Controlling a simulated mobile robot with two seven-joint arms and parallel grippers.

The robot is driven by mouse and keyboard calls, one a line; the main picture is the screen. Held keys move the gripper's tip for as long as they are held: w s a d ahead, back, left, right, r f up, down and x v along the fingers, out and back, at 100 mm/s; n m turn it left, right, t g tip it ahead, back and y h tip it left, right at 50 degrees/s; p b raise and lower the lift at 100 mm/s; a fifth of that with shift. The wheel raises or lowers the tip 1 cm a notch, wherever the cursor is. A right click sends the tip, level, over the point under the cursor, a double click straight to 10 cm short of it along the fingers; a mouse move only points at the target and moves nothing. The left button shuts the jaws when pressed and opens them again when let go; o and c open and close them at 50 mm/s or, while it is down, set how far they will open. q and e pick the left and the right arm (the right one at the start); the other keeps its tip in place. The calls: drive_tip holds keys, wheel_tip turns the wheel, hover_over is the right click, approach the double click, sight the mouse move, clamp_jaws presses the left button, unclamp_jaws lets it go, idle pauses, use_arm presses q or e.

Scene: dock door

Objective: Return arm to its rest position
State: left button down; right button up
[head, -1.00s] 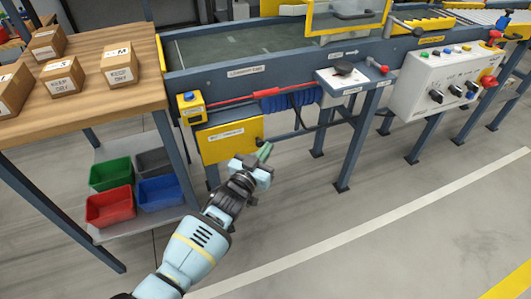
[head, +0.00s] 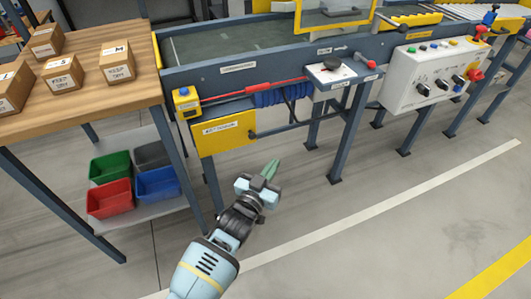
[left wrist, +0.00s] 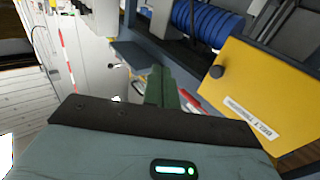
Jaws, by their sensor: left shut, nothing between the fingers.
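My left gripper (head: 269,170) is shut and empty, with its green fingers together. In the head view it hangs over open floor in front of the conveyor frame, below and to the right of the yellow belt tension box (head: 222,133). In the left wrist view the green fingers (left wrist: 162,88) show pressed together. The yellow box (left wrist: 260,100) with its dark knob is to their right there, apart from them. My right gripper is not in view.
A wooden table (head: 100,108) with several cardboard boxes stands at the left. Coloured bins (head: 158,186) sit on its lower shelf. The conveyor (head: 245,69) and a grey control panel (head: 432,75) run along the back. The floor (head: 370,240) at front right is clear.

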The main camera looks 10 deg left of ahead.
use_arm(q)
drive_tip(key=shift+s+d, duration=0.65)
drive_tip(key=shift+s, duration=0.3)
drive_tip(key=shift+s+d, duration=0.6)
drive_tip(key=shift+s, duration=0.3)
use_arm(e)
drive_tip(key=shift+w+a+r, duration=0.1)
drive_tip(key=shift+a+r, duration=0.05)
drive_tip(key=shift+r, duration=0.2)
use_arm(q)
drive_tip(key=shift+f, duration=0.1)
